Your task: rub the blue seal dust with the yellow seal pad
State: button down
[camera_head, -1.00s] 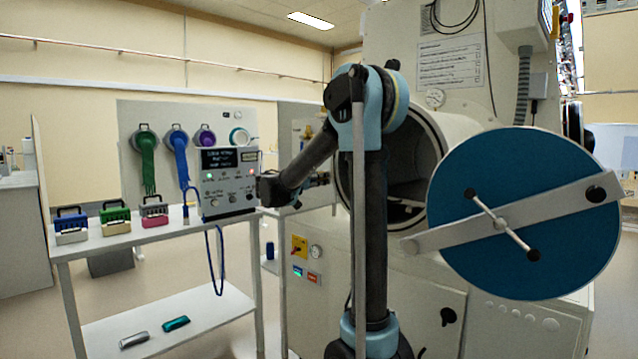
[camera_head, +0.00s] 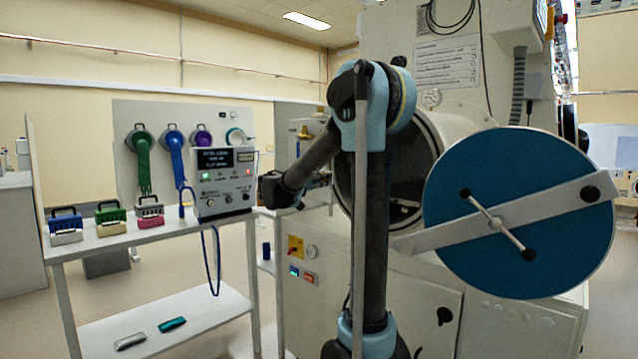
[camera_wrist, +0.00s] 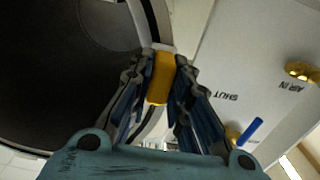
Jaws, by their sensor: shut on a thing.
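The yellow seal pad (camera_wrist: 161,80) is a small block between the fingertips of my gripper (camera_wrist: 163,75) in the wrist view. My gripper is shut on it, beside the pale rim (camera_wrist: 185,25) of a round dark port (camera_wrist: 55,60). I cannot tell whether the pad touches the rim. In the head view my gripper (camera_head: 322,181) is small and partly hidden by my arm, to the left of the port opening (camera_head: 405,180). I cannot make out the blue seal dust in either view.
The round blue door (camera_head: 560,230) stands open right of the port. A bench (camera_head: 165,238) at left holds coloured pads and a control box (camera_head: 225,185). In the wrist view a blue lever (camera_wrist: 250,131) and a brass fitting (camera_wrist: 300,70) stick out at right.

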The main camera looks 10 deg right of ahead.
jog(key=shift+w+a+r, duration=0.8)
jog(key=shift+w+r, duration=0.35)
jog(key=shift+r, duration=1.3)
jog(key=shift+s+d, duration=1.35)
jog(key=shift+s, duration=0.25)
dwell(0.6)
jog(key=shift+a, duration=0.1)
jog(key=shift+v, duration=2.95)
